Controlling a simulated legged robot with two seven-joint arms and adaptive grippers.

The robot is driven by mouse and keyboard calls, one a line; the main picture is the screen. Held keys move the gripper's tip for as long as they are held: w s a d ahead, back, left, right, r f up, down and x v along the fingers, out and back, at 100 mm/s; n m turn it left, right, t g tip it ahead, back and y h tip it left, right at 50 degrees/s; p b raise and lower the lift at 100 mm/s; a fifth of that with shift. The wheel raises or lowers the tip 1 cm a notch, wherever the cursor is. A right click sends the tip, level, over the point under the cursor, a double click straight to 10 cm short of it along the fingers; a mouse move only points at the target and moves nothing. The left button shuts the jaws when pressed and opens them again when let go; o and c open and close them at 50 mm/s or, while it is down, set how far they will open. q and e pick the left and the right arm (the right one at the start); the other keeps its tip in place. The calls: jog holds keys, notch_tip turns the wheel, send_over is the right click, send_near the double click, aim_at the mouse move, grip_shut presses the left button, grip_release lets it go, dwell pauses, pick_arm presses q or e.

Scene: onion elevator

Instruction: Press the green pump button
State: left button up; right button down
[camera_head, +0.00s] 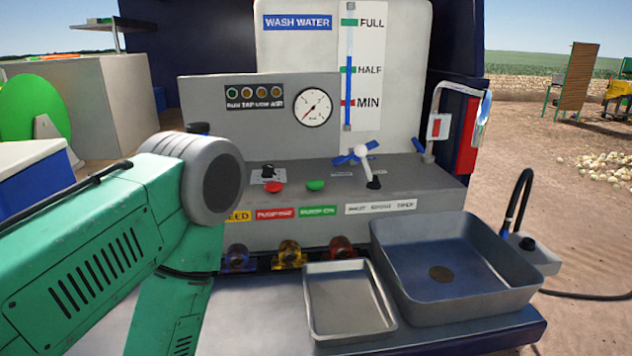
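The green pump button (315,185) is a small green cap on top of the grey control console (420,172). A green "PUMP ON" label (321,211) is on the console's front face below it. A red button (273,187) sits just left of the green one, above a red label. My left arm, green with a grey joint, fills the lower left and covers the console's left end. Its gripper is not visible. My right gripper is not visible either. Nothing touches the green button in this view.
A black knob (268,171) stands behind the red button, and a white-tipped lever (365,162) stands right of the green one. A blue valve handle (350,155) is behind. A shallow tray (322,335) and a grey basin (515,285) are in front. A gauge (313,107) is on the back panel.

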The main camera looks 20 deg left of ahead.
pick_arm(q)
jog(key=shift+a, duration=0.1)
grip_shut()
dwell(1.1)
